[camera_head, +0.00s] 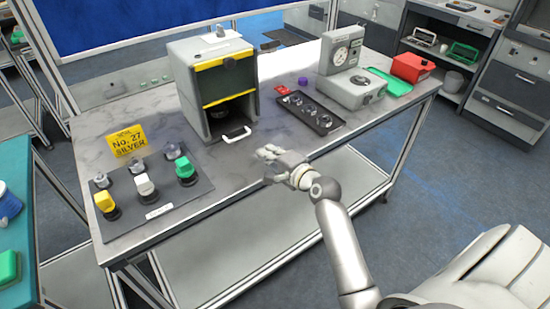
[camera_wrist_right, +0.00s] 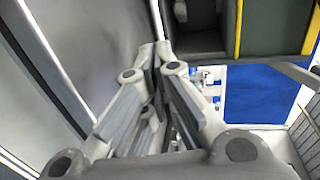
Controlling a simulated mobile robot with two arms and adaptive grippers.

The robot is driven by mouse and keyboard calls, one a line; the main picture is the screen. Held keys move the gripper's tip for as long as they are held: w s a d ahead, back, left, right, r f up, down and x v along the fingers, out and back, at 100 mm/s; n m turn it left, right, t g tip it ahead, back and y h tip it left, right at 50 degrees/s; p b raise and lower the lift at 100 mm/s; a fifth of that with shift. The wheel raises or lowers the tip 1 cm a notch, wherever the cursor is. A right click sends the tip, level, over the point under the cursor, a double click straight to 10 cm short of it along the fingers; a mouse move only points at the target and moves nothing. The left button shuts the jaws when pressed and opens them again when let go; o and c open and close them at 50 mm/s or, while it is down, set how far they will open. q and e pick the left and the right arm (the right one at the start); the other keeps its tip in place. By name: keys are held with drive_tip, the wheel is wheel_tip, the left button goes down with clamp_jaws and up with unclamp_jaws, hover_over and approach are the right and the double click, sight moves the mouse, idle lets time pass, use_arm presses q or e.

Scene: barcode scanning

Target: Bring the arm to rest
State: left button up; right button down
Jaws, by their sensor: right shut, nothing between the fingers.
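My right arm comes in from the lower right in the head view. Its right gripper (camera_head: 268,165) is over the front edge of the workbench (camera_head: 235,180), in front of the grey box machine with the yellow trim (camera_head: 222,88). The fingers are shut with nothing between them. In the right wrist view the gripper's fingers (camera_wrist_right: 155,55) meet at their tips, and the box machine (camera_wrist_right: 265,25) shows beyond them at the top. My left gripper is not in view.
A panel with several coloured knobs (camera_head: 155,195) and a yellow sign (camera_head: 127,141) are at the bench's left. A dark tray of small parts (camera_head: 310,113), a grey device (camera_head: 352,90) and a red box (camera_head: 412,67) stand at its right. The floor (camera_head: 450,170) at right is free.

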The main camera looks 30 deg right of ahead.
drive_tip(key=shift+v, duration=0.8)
drive_tip(key=shift+s, duration=0.3)
drive_tip(key=shift+s+r, duration=0.1)
drive_tip(key=shift+s, duration=0.2)
drive_tip(key=s+a+f+n+g+y, duration=0.1)
drive_tip(key=s+a+f+n+g, duration=0.3)
drive_tip(key=s+a+f+n, duration=0.25)
drive_tip(key=s+a+f+n+g+h, duration=0.1)
drive_tip(key=s+f+n+g, duration=0.2)
drive_tip(key=s, duration=0.5)
drive_tip(key=s+a+f+n+g, duration=0.1)
drive_tip(key=s+n+g, duration=0.1)
drive_tip(key=s+n, duration=0.4)
drive_tip(key=s+a+f+n+g+h, duration=0.1)
drive_tip(key=s+a+f+n+g, duration=0.15)
drive_tip(key=s, duration=0.65)
wheel_tip(320, 180, down, 26)
drive_tip(key=s+n+g, duration=0.1)
drive_tip(key=s+g, duration=0.1)
drive_tip(key=s, duration=0.1)
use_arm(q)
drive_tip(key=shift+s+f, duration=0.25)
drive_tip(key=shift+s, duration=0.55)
use_arm(e)
drive_tip(key=s+d+f+g, duration=0.1)
drive_tip(key=s+d+f, duration=0.2)
drive_tip(key=s+f, duration=1.2)
drive_tip(key=shift+s+d+f+h, duration=0.2)
drive_tip(key=shift+s+d+h, duration=0.1)
drive_tip(key=shift+s+d, duration=0.15)
